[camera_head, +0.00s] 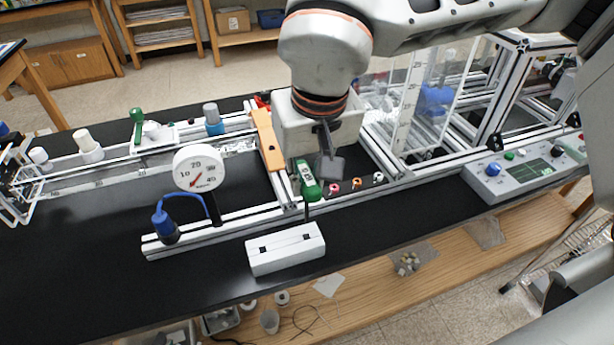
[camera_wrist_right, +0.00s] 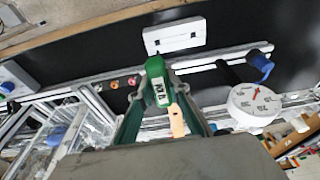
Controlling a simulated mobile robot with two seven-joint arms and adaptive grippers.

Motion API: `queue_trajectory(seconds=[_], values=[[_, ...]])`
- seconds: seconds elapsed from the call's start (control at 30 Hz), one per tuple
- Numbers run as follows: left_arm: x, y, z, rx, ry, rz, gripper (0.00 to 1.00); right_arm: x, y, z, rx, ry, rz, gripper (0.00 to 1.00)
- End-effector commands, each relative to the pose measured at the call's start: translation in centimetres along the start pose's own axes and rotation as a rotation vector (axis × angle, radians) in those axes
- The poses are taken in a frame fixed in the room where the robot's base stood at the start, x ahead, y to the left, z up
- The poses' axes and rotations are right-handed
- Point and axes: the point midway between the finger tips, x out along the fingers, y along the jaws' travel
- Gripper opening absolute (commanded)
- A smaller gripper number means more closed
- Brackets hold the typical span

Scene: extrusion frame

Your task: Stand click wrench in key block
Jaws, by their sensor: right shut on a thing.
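The click wrench (camera_head: 308,182) has a green handle with a white label and a thin dark shaft pointing down. My right gripper (camera_head: 320,178) is shut on its handle. The wrist view shows the handle (camera_wrist_right: 158,84) between the fingers of the gripper (camera_wrist_right: 162,92). The key block (camera_head: 285,250) is white with two dark slots and lies at the bench's front part. The wrench's shaft comes down at the block's right part, near the right slot; I cannot tell whether it is in the slot. The block also shows in the wrist view (camera_wrist_right: 174,37). My left gripper is not in view.
A white dial gauge (camera_head: 198,168) and a blue-capped tool (camera_head: 165,226) stand left of the block. An aluminium rail (camera_head: 225,232) runs behind it. Small coloured rings (camera_head: 356,183) lie at right, before a control panel (camera_head: 520,172). The black bench top (camera_head: 90,270) is clear at front left.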

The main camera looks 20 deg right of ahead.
Motion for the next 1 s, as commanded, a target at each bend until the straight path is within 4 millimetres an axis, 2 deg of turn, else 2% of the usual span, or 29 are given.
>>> queue_trajectory(seconds=[0.27,0.7,1.0], values=[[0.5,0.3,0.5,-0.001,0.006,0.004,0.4,0.9,0.0,0.2,0.0,0.001,0.0,0.0],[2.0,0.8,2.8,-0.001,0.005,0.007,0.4,4.2,0.0,1.0,0.0,0.0,0.0,0.0],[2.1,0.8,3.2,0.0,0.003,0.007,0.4,4.5,0.0,1.0,0.0,0.001,0.0,0.0]])
